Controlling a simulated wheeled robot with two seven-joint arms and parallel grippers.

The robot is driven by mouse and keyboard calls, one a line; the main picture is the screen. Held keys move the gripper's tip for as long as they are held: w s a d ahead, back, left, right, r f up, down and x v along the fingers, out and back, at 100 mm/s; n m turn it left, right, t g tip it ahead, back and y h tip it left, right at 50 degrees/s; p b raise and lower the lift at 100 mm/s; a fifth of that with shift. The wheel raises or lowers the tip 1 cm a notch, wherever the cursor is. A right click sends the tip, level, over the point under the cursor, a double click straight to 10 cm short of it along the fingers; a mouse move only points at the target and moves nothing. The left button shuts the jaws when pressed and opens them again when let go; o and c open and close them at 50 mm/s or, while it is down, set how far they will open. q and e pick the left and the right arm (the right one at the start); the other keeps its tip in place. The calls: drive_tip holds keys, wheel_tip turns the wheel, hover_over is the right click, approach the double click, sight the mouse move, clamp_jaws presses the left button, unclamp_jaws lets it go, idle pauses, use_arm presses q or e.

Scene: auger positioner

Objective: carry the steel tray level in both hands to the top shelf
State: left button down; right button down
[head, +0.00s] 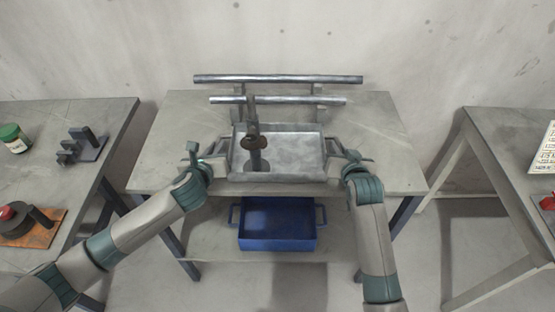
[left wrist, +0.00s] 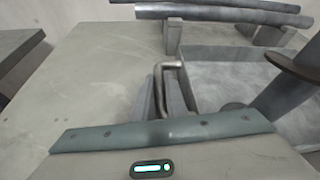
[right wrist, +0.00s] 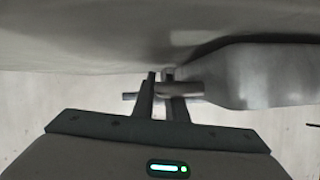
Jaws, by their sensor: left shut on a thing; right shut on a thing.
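The steel tray (head: 300,150) is at the middle of the work table, in front of two metal bars. It looks roughly level; I cannot tell whether it touches the tabletop. A dark upright post with a brown round part (head: 254,143) stands at its left side. My left gripper (head: 208,159) is shut on the tray's left handle, which shows between the fingers in the left wrist view (left wrist: 168,95). My right gripper (head: 349,160) is shut on the right handle; its fingers cross a bar in the right wrist view (right wrist: 165,97).
Two steel bars (head: 278,79) on supports run along the table's back. A blue tray (head: 278,243) sits on the lower shelf (head: 210,243). Side tables stand left, with a green-lidded jar (head: 14,140) and a dark fixture (head: 84,146), and right. The work table (head: 160,150) is clear at both sides.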

use_arm(q)
drive_tip(key=shift+f+b, duration=0.25)
drive_tip(key=shift+b, duration=0.05)
use_arm(e)
drive_tip(key=shift+f, duration=0.25)
use_arm(q)
drive_tip(key=c, duration=1.8)
unclamp_jaws()
use_arm(e)
drive_tip(key=c, duration=1.8)
unclamp_jaws()
use_arm(q)
drive_tip(key=shift+o, duration=0.2)
drive_tip(key=shift+s, duration=0.15)
use_arm(e)
drive_tip(key=shift+o, duration=0.2)
drive_tip(key=shift+s, duration=0.15)
use_arm(q)
drive_tip(key=v, duration=1.2)
drive_tip(key=shift+r, duration=0.1)
use_arm(e)
drive_tip(key=v, duration=1.2)
